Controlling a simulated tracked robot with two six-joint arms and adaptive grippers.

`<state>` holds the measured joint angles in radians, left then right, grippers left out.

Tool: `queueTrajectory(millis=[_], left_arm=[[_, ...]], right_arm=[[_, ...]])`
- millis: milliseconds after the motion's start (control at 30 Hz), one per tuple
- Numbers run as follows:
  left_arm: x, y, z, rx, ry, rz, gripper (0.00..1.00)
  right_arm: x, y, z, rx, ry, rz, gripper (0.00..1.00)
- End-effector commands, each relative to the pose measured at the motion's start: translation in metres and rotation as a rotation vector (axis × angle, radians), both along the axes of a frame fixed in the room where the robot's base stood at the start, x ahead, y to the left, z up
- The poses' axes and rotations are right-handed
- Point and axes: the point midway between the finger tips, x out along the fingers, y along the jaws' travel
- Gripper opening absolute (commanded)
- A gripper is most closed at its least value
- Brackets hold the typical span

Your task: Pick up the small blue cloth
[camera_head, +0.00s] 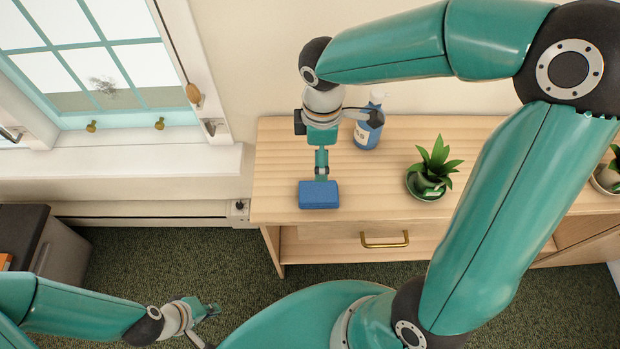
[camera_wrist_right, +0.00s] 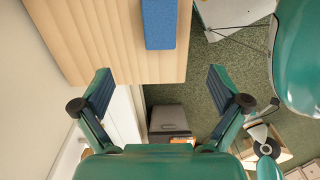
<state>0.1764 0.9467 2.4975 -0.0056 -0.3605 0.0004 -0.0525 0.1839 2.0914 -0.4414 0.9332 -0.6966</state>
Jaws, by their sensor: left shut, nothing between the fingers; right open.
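The small blue cloth (camera_head: 318,195), a flat rectangular block in shape, lies near the front left edge of the wooden cabinet top (camera_head: 285,150). It also shows at the top middle of the right wrist view (camera_wrist_right: 159,24). My right gripper (camera_head: 321,172) comes down just behind the cloth in the head view. In the right wrist view its fingers (camera_wrist_right: 160,88) are wide apart and empty, with the cloth beyond them, not between them. The height gap cannot be told. My left gripper (camera_head: 210,310) is shut and empty, low over the carpet at lower left.
A blue spray bottle (camera_head: 368,128) stands behind and right of the cloth, close to my right wrist. A potted plant (camera_head: 432,172) stands further right. A brass drawer handle (camera_head: 384,240) juts from the cabinet front. A window (camera_head: 90,60) and a dark grey unit (camera_head: 55,255) are at left.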

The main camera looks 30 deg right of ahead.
Motion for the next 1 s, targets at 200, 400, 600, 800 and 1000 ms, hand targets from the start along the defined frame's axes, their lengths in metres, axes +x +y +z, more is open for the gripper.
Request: queueTrajectory(millis=[200, 400, 600, 800, 1000], left_arm=[[-0.001, 0.000, 0.000, 0.000, 0.002, -0.001, 0.00], [-0.001, 0.000, -0.001, 0.000, 0.002, -0.001, 0.00], [-0.001, 0.000, -0.003, 0.000, 0.002, -0.001, 0.00], [-0.001, 0.000, -0.003, 0.000, 0.002, -0.001, 0.00], [-0.001, 0.000, -0.001, 0.000, 0.002, -0.001, 0.00]], right_arm=[[-0.004, -0.002, -0.027, 0.000, 0.007, -0.005, 0.98], [-0.004, -0.002, -0.071, 0.000, 0.008, -0.008, 0.98], [-0.004, -0.003, -0.106, -0.001, 0.005, -0.008, 0.98], [-0.004, -0.003, -0.117, 0.002, 0.003, -0.009, 0.98], [-0.004, -0.004, -0.139, 0.001, 0.006, -0.009, 0.98]])
